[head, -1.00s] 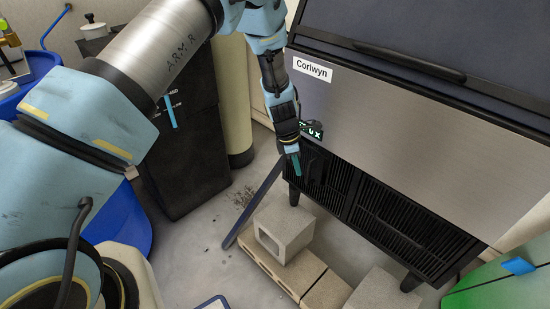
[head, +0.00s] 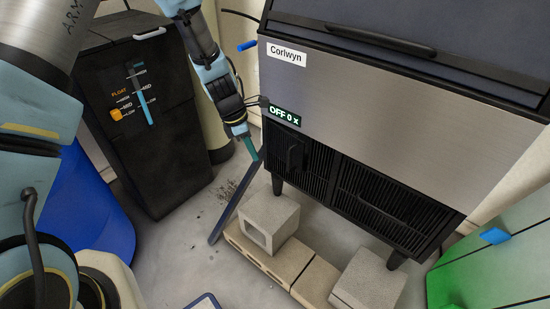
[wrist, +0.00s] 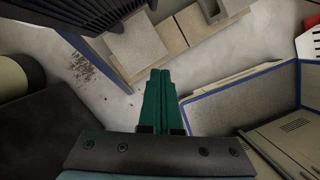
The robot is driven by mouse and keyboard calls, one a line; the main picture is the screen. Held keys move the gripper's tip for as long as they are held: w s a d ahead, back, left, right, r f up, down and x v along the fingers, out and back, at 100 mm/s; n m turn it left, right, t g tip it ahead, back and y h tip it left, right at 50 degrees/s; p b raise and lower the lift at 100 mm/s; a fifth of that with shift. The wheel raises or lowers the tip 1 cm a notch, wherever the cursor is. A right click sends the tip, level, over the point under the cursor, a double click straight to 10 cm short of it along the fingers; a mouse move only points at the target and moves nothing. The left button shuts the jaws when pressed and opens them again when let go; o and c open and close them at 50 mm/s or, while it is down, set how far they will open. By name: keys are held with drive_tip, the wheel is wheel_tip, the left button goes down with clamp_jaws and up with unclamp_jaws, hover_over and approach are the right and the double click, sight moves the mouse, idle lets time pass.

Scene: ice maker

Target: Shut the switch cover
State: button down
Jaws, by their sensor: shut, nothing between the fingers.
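The ice maker (head: 365,100) has a silver front with a "Corlwyn" label. A small lit panel (head: 285,116) reading "OFF 0 x" sits at its lower left. Just below, a small dark flap-like part (head: 295,155) stands out from the black grille; it looks like the switch cover, hanging open, though dark on dark makes its angle hard to tell. My gripper (head: 253,153) has its teal fingers together and empty, left of the grille's left edge and apart from the flap. The wrist view shows the shut fingers (wrist: 161,75) over the floor; the flap is not discernible there.
Concrete blocks (head: 270,220) stand on the floor below the ice maker, with a dark slanted bar (head: 232,208) beside them. A black float-gauge unit (head: 150,120) stands at left and a green panel (head: 490,270) at right. The floor between is mostly open.

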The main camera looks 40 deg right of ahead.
drive_tip(key=s+a+f+n+h+b, duration=0.1)
drive_tip(key=s+a+f+b, duration=0.15)
drive_tip(key=a+f, duration=0.2)
wheel_tip(320, 180, up, 6)
drive_tip(key=f+n+h+b, duration=0.1)
drive_tip(key=n+h+b, duration=0.15)
drive_tip(key=h, duration=0.25)
approach(288, 161)
drive_tip(key=d+f, duration=0.4)
drive_tip(key=f, duration=0.2)
drive_tip(key=shift+s+t+b, duration=0.3)
drive_tip(key=shift+s+b, duration=0.1)
drive_tip(key=shift+s, duration=0.05)
drive_tip(key=shift+s+d+p, duration=0.15)
drive_tip(key=shift+d+p, duration=0.1)
drive_tip(key=shift+d, duration=0.3)
drive_tip(key=shift+s+d+p, duration=0.2)
drive_tip(key=shift+d, duration=0.3)
